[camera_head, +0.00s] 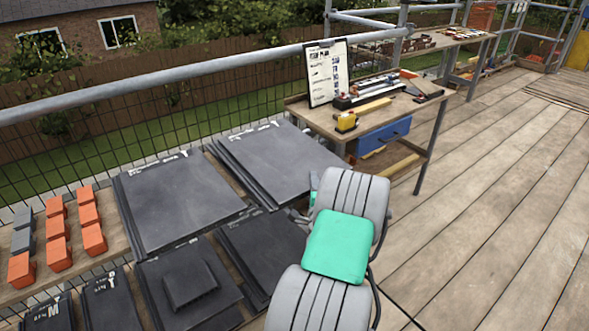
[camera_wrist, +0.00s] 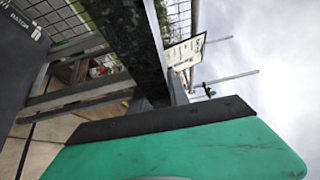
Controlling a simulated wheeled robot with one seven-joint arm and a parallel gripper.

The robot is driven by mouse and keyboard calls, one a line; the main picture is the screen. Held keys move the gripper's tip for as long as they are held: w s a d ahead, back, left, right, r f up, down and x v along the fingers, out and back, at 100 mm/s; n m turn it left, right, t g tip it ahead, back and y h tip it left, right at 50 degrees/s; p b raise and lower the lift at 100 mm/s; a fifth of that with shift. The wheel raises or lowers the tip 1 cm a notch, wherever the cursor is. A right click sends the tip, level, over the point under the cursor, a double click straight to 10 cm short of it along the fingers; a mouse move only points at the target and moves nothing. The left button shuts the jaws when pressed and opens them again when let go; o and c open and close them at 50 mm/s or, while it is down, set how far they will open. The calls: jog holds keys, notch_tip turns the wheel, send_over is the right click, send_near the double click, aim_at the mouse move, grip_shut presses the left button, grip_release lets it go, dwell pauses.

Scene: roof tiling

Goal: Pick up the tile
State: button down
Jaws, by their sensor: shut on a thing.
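Dark grey roof tiles lie in rows at the left and middle of the head view. The large upper right tile (camera_head: 278,160) and the tile below it (camera_head: 262,245) are closest to my gripper (camera_head: 298,214), which is mostly hidden behind my grey and green arm. In the wrist view, my gripper (camera_wrist: 160,122) shows as a green body with a black edge. It is shut on a dark tile (camera_wrist: 125,38), seen nearly edge-on as a slab running up from the black edge. Which tile of the head view this is, and any gap beneath it, I cannot tell.
Another large tile (camera_head: 180,200) and a tile with a raised block (camera_head: 188,284) lie to the left. Several orange blocks (camera_head: 58,238) sit at far left. A metal rail (camera_head: 200,70) runs behind. A workbench (camera_head: 375,120) stands beyond. The wooden deck (camera_head: 500,200) at right is clear.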

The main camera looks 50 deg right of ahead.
jog(key=shift+d+r, duration=0.1)
jog(key=shift+r, duration=0.55)
notch_tip(320, 180, up, 3)
jog(key=shift+f+p, duration=0.15)
jog(key=shift+p, duration=0.6)
jog(key=s+a+r, duration=0.9)
jog(key=a, duration=0.1)
jog(key=shift+a+p, duration=0.3)
jog(key=shift+a, duration=0.1)
jog(key=shift+r, duration=0.1)
jog(key=c, duration=1.8)
grip_release()
grip_shut()
